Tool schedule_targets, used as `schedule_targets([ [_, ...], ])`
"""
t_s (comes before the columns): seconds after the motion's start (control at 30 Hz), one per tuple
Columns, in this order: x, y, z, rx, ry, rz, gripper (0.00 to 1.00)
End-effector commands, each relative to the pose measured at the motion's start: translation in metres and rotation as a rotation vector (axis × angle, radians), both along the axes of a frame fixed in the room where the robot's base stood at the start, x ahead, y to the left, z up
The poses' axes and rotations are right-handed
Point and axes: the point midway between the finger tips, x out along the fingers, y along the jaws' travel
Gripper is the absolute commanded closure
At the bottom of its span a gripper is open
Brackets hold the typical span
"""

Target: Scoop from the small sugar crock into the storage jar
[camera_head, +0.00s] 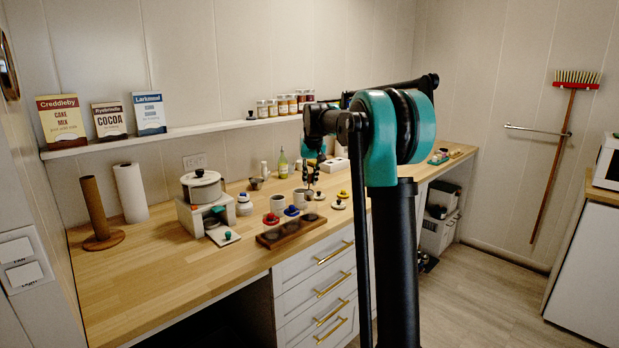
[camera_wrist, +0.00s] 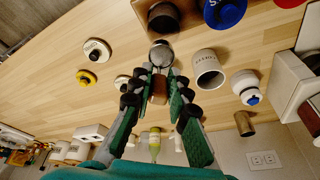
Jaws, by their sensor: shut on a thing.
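In the wrist view my gripper (camera_wrist: 160,76) is shut on a scoop with a round metal bowl (camera_wrist: 161,53) and a brown handle (camera_wrist: 159,88). A second open white crock (camera_wrist: 209,70) with lettering stands to the right. I cannot tell which is the sugar crock, nor whether the bowl is filled.
A blue lid (camera_head: 291,211) and a red lid (camera_head: 271,218) lie near a dark wooden tray (camera_head: 290,232). A white jar with a blue knob (camera_wrist: 246,83) and a brass cup (camera_wrist: 244,123) stand close.

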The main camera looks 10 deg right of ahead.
Motion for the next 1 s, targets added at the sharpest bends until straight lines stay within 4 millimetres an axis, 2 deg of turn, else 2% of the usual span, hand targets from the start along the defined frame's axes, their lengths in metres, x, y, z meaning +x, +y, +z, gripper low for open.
schedule_targets([
  [0.63, -0.038, -0.004, -0.017, 0.057, -0.549, -0.001, 1.00],
  [1.0, -0.049, -0.005, -0.032, 0.083, -0.798, 0.000, 1.00],
])
